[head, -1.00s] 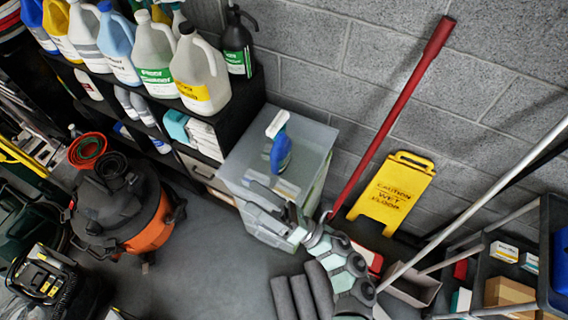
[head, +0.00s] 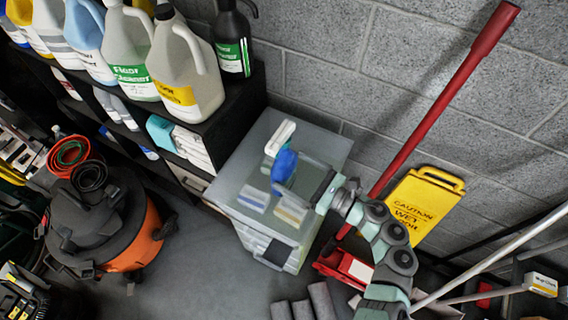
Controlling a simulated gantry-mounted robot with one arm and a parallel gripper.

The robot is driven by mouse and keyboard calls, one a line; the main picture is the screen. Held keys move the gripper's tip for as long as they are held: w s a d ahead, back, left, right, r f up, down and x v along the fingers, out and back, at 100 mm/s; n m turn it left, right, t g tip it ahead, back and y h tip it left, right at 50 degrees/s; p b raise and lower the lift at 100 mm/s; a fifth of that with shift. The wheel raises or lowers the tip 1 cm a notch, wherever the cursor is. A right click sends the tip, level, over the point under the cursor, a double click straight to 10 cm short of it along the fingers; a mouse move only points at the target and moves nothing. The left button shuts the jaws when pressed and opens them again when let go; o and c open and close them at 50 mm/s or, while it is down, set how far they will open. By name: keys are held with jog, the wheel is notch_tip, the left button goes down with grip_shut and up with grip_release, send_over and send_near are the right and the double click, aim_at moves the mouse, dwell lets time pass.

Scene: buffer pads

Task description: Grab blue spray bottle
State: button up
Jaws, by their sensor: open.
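The blue spray bottle (head: 284,166) with a white spray head (head: 280,138) stands on the pale translucent plastic bin (head: 236,166) in the middle of the head view. My gripper (head: 301,172) is open at the bottle's right side, level with its blue body. Its fingers point left toward the bottle and partly overlap it in the picture. I cannot tell whether they touch it or reach around it.
A dark shelf with several jugs (head: 190,75) and a dark spray bottle (head: 232,45) stands at the left. A red pole (head: 440,100) leans on the block wall near a yellow caution sign (head: 412,208). An orange-black vacuum (head: 110,225) stands lower left.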

aim_at(276, 160)
jog(key=x, duration=0.4)
jog(key=r+x, duration=0.1)
jog(key=x, duration=0.1)
jog(key=shift+w+a, duration=0.15)
jog(key=c, duration=1.8)
